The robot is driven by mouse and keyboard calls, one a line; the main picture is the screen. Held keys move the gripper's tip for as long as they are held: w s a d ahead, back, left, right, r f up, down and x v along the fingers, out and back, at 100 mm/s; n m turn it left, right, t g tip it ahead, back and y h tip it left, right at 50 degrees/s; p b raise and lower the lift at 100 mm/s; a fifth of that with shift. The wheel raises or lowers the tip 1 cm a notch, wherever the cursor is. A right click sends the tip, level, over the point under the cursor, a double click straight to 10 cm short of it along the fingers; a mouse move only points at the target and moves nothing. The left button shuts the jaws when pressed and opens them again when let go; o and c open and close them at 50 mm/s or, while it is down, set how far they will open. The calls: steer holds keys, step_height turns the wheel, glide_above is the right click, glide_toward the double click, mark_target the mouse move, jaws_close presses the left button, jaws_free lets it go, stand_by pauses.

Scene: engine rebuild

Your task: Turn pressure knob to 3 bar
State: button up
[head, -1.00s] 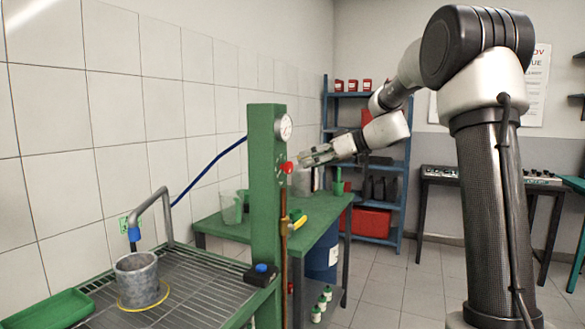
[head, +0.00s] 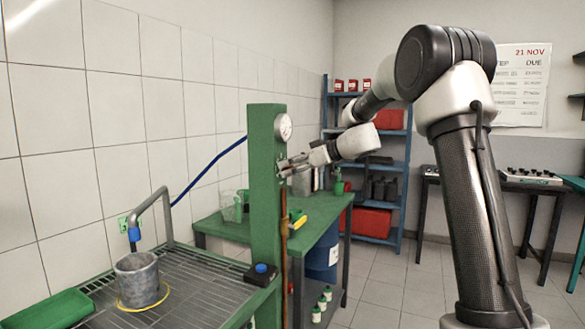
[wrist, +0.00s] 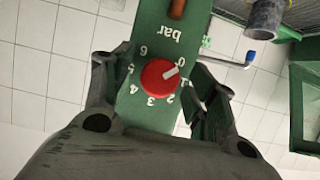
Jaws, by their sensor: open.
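The red pressure knob (wrist: 158,77) sits on the green post (wrist: 147,40) in the wrist view, inside a printed bar scale from 0 to 6. Its white pointer points up and right, close to the 0 mark. My gripper (wrist: 155,80) is open, with one finger on each side of the knob and visible gaps between. In the head view my gripper (head: 287,167) reaches the post from the right and mostly hides the knob. The round white gauge (head: 284,127) is on the post above; its needle is too small to read.
A wash grate (head: 200,295) with a grey metal cup (head: 137,278) stands left of the post. A small black box with a blue button (head: 261,272) is at the post's foot. A yellow-handled valve (head: 298,219) is below the knob. A green table (head: 318,240) stands behind.

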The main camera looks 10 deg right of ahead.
steer(key=c, duration=1)
steer(key=shift+c, duration=0.2)
steer(key=m+g+y, duration=0.1)
steer(key=m, duration=0.1)
steer(key=m+g+y, duration=0.1)
steer(key=m, duration=0.1)
steer(key=shift+w+d+f, duration=0.1)
steer(key=shift+d, duration=0.05)
steer(key=m+y, duration=0.2)
steer(key=m, duration=0.4)
steer(key=m+t+y, duration=0.1)
steer(key=m+y, duration=0.1)
steer(key=m, duration=0.4)
steer(key=f+m+y, duration=0.1)
steer(key=m+y, duration=0.2)
steer(key=m, duration=0.4)
